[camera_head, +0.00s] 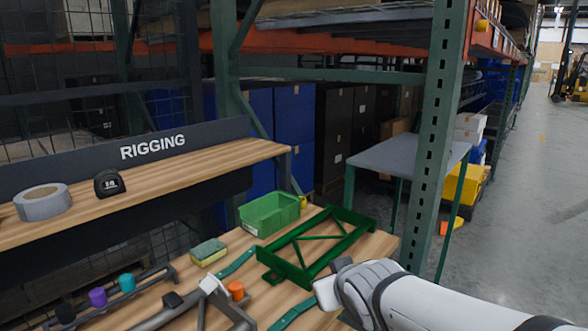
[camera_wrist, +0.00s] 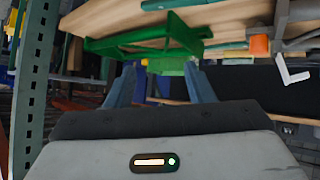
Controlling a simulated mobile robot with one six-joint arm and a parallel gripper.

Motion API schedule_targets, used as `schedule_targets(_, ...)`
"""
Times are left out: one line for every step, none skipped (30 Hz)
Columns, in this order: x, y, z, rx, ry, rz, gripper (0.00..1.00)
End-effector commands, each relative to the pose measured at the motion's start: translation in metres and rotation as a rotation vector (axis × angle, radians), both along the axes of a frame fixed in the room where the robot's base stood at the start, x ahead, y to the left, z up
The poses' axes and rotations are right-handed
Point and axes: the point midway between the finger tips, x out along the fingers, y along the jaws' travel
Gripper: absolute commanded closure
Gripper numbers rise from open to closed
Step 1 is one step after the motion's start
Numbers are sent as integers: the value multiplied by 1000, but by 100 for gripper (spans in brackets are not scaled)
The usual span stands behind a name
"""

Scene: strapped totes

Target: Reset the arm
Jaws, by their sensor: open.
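My gripper shows in the wrist view (camera_wrist: 160,84) with its two grey fingers spread apart and nothing held between them. The wrist picture looks upside down. A green metal frame (camera_head: 297,249) lies on the wooden bench in the head view; in the wrist view the frame (camera_wrist: 135,40) shows beyond the fingers, and I cannot tell how far off. My white arm (camera_head: 430,305) comes in from the lower right of the head view, its end over the bench's right part. The fingers cannot be made out there.
On the bench (camera_head: 187,291) are a green bin (camera_head: 270,213), a sponge (camera_head: 208,252), green straps and a rack with coloured knobs (camera_head: 98,297). A shelf marked RIGGING holds a tape roll (camera_head: 43,202) and tape measure (camera_head: 108,183). A green upright (camera_head: 434,150) stands behind my arm.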

Motion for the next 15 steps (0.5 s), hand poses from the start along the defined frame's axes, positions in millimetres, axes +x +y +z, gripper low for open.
schedule_targets(-11,-17,23,-5,73,-60,52)
schedule_targets(-18,-26,26,-7,118,-92,52)
schedule_targets(-29,-37,30,-9,183,-132,52)
schedule_targets(-38,-44,34,-7,230,-160,52)
schedule_targets(-47,-50,37,-5,279,-187,52)
schedule_targets(-60,-57,42,1,340,-219,52)
schedule_targets(-69,-62,45,5,386,-240,52)
schedule_targets(-78,-65,49,11,429,-260,52)
schedule_targets(-90,-69,53,20,483,-282,52)
schedule_targets(-98,-71,56,27,520,-295,52)
schedule_targets(-106,-72,59,34,554,-306,52)
schedule_targets(-115,-74,62,41,595,-319,52)
schedule_targets(-121,-74,63,49,621,-327,52)
schedule_targets(-126,-75,65,53,643,-332,52)
schedule_targets(-131,-75,66,59,667,-339,52)
